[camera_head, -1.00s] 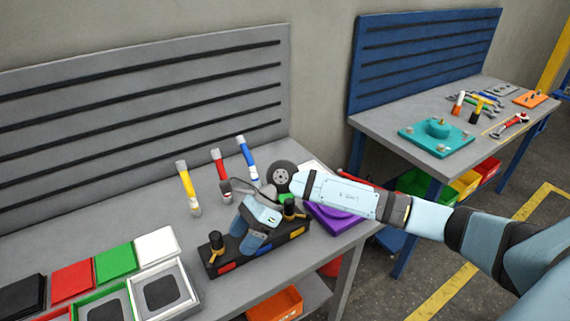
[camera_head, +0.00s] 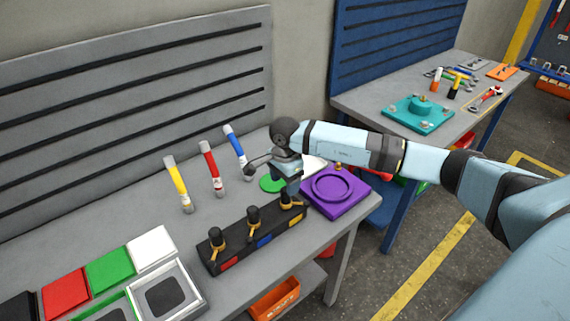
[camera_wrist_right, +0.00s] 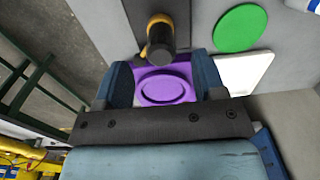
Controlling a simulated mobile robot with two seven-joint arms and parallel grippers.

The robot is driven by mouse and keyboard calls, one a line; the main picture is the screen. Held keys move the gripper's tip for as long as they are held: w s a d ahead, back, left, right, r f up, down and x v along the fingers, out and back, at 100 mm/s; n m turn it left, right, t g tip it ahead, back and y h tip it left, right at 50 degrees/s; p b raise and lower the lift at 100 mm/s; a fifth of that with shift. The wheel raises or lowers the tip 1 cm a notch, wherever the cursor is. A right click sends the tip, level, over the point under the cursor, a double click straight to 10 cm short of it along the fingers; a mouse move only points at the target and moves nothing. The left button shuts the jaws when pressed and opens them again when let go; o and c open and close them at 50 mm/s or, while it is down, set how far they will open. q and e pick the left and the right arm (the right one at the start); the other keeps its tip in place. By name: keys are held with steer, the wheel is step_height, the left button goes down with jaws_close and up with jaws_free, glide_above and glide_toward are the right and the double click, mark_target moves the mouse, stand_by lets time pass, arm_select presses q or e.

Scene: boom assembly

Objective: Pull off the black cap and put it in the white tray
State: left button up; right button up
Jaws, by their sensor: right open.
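A black block (camera_head: 238,250) on the grey table carries three upright posts with black caps and yellow-orange fittings. The left black cap (camera_head: 216,236) and middle black cap (camera_head: 253,212) stand clear; the right one is partly hidden by my gripper. My right gripper (camera_head: 284,184) is above the far side of the block's right end, open and empty. In the right wrist view, a black cap (camera_wrist_right: 160,42) shows beyond the gap between the open fingers (camera_wrist_right: 164,84), apart from both. A white-rimmed tray (camera_head: 191,283) with a dark square inside is at the lower left.
A purple plate (camera_head: 335,191) with a round recess lies right of the block. A green disc (camera_head: 271,184) lies behind it. Red, green and white squares (camera_head: 151,246) lie beside the tray.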

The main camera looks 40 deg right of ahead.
mark_target(285, 189)
step_height(285, 189, down, 6)
steer(key=shift+r+p, duration=0.1)
steer(key=shift+p, duration=0.25)
steer(key=shift+c, duration=0.2)
jaws_close()
